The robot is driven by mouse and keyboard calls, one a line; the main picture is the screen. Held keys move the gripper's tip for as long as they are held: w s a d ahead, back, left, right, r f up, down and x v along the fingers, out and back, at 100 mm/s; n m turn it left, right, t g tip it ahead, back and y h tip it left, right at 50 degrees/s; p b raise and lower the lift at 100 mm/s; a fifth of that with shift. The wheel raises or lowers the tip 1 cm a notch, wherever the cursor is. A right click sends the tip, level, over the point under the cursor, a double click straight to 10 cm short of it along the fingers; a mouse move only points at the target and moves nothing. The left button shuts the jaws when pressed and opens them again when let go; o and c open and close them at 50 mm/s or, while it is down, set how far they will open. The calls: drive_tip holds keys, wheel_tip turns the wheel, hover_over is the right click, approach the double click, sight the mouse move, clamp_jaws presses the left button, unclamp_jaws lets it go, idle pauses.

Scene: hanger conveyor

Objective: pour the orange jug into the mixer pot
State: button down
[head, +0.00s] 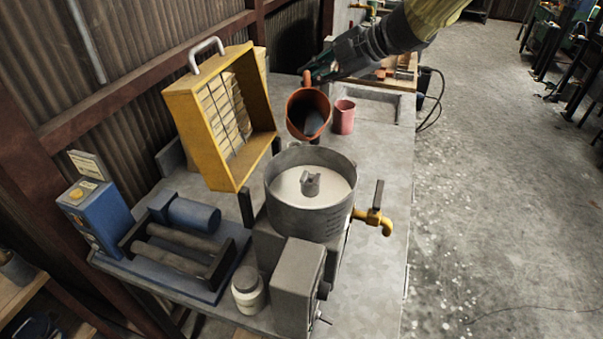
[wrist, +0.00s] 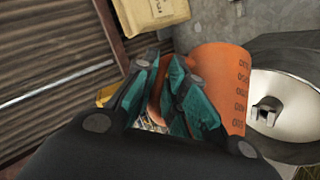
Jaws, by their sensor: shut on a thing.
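The orange jug (head: 309,112) is tilted, its open mouth facing the head camera, just behind the mixer pot. Dark content or shadow shows inside it. My gripper (head: 311,76) is shut on the jug at its handle side; the wrist view shows the teal fingers (wrist: 167,92) against the orange jug (wrist: 222,80), which has dark scale marks. The mixer pot (head: 310,212) is a grey round pot with pale content and a central hub. It also shows at the right of the wrist view (wrist: 268,130). I cannot see any stream between jug and pot.
A yellow crate with a handle (head: 205,140) stands left of the jug. A pink cup (head: 344,117) stands to its right. A blue roller machine (head: 180,245) and white jar (head: 248,289) are at front left.

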sight(317, 95)
drive_tip(key=shift+s+r+t+b, duration=0.2)
drive_tip(key=shift+s+t+b, duration=0.1)
drive_tip(key=shift+b, duration=0.95)
drive_tip(key=shift+s+r+n+t+y+b, duration=0.1)
drive_tip(key=shift+s+n+t+y+b, duration=0.45)
drive_tip(key=shift+b, duration=3.45)
idle(0.6)
drive_tip(key=shift+s+n+t, duration=0.25)
drive_tip(key=shift+s+t, duration=0.2)
drive_tip(key=shift+t, duration=0.1)
drive_tip(key=shift+s+d, duration=0.15)
drive_tip(key=shift+s, duration=0.15)
drive_tip(key=shift+s+n+t, duration=0.3)
drive_tip(key=shift+n+t, duration=0.1)
drive_tip(key=shift+s+f+b, duration=0.2)
drive_tip(key=shift+s+b, duration=0.05)
drive_tip(key=shift+b, duration=0.05)
drive_tip(key=shift+s+f+t+y, duration=0.1)
drive_tip(key=shift+s+t+y, duration=0.05)
drive_tip(key=shift+t+y, duration=0.15)
idle(0.3)
